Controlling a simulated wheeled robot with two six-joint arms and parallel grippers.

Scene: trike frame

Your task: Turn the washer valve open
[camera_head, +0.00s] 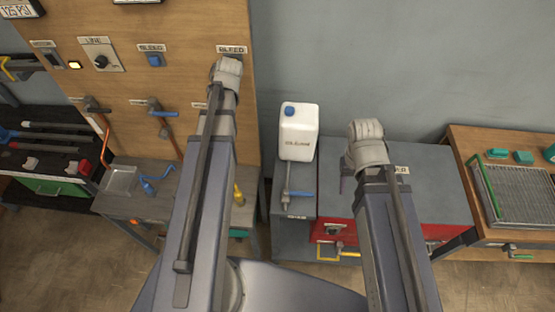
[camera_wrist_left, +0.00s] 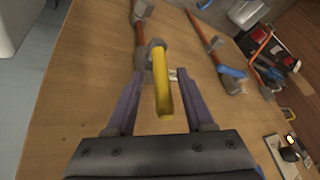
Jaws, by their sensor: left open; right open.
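A red cabinet (camera_head: 320,228) with a grey top stands right of centre; its top label is partly hidden by my right arm and ends in "ER". A yellow-orange handle (camera_head: 347,253) shows low on its front; I cannot tell which handle is the washer valve. My right gripper (camera_head: 343,184) is over the cabinet top, mostly hidden by its own arm. In the left wrist view, my left gripper (camera_wrist_left: 158,80) is open at the wooden panel, its purple fingers on either side of a yellow lever (camera_wrist_left: 162,92) on a pipe. Whether they touch it is unclear.
The wooden panel (camera_head: 190,85) has labelled switches and levers, including a blue one (camera_head: 163,113). A white jug (camera_head: 298,135) stands above a blue-handled valve (camera_head: 300,194). A wire rack (camera_head: 520,195) lies on the right table. The floor in front is open.

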